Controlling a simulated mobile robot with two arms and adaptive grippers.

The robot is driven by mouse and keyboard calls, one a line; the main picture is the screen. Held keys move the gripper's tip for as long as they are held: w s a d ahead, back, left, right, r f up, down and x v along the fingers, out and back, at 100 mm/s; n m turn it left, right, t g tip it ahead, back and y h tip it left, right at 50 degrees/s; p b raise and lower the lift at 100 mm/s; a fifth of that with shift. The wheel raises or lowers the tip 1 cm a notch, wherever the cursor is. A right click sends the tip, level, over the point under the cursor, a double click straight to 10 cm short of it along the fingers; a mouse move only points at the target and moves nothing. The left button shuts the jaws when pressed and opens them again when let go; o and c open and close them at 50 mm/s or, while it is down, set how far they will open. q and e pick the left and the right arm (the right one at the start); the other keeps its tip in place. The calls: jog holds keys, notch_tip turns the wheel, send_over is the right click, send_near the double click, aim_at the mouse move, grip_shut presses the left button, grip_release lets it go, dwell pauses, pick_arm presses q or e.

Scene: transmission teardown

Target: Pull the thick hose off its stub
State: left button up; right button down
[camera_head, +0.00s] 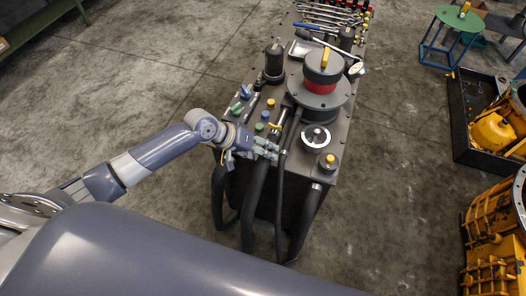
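Several black hoses hang down the near side of a dark metal unit (342,105). A thick one (253,205) hangs below my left gripper, another thick one (308,215) hangs at the right, and one (219,195) at the left. A thinner hose (281,190) runs up between them onto the top. I cannot tell which is the task's hose. My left gripper (271,149) is at the unit's near edge, close to the upper end of the middle thick hose. Its fingers are too small to tell open from shut, and it partly hides the hose end and stub. My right gripper is out of view.
A red and black round stack with a yellow knob (323,80), a dark cylinder (273,62) and colored caps stand on the unit. Tools lie at its far end. A black tray (462,150) with yellow parts and yellow machinery (490,235) stand right. Floor left is clear.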

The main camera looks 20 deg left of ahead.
pick_arm(q)
jog(key=v, duration=1.2)
jog(key=shift+d+f, duration=0.1)
